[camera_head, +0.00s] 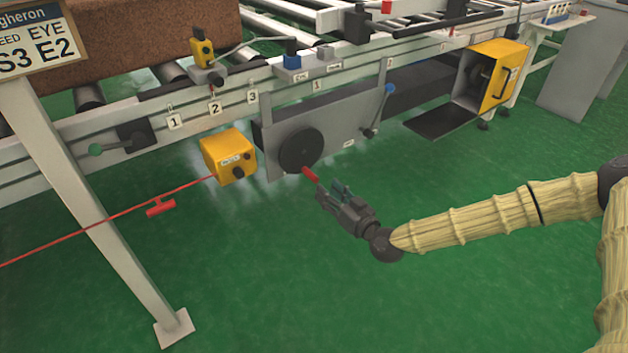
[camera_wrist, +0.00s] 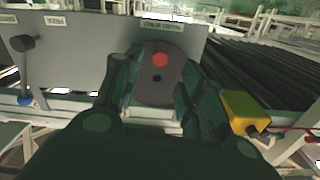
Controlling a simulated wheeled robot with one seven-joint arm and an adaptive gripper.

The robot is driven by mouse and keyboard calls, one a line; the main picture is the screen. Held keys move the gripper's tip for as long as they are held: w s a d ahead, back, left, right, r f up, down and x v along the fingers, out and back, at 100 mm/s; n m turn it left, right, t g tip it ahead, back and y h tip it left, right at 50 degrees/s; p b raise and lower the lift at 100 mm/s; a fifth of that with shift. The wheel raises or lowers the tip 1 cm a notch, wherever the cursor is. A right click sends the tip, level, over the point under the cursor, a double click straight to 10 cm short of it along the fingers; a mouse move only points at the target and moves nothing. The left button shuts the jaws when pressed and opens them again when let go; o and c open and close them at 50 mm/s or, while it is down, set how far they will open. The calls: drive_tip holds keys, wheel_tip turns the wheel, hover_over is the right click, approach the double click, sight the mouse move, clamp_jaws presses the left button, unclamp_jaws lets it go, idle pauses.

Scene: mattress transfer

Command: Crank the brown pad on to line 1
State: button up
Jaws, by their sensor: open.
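A dark round crank disc (camera_head: 301,151) is mounted on the grey housing below the conveyor, with a red handle (camera_head: 311,174) sticking out at its lower right. My gripper (camera_head: 330,190) is open and close in front of the red handle. In the wrist view the red knob end (camera_wrist: 160,60) shows between the two open fingers (camera_wrist: 150,82), and I see no finger closed on it. The brown pad (camera_head: 145,40) lies on the rollers at the upper left, partly hidden by a sign. Number plates 1 (camera_head: 174,121), 2 (camera_head: 215,107) and 3 (camera_head: 252,96) sit along the rail.
A yellow box (camera_head: 229,156) with a red cord hangs left of the disc. A white post (camera_head: 95,200) stands at left. The green floor is clear.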

sight(317, 181)
drive_tip(key=b+x, duration=0.2)
drive_tip(key=x, duration=0.5)
drive_tip(key=shift+w+a, duration=0.25)
drive_tip(key=shift+w, duration=0.05)
clamp_jaws()
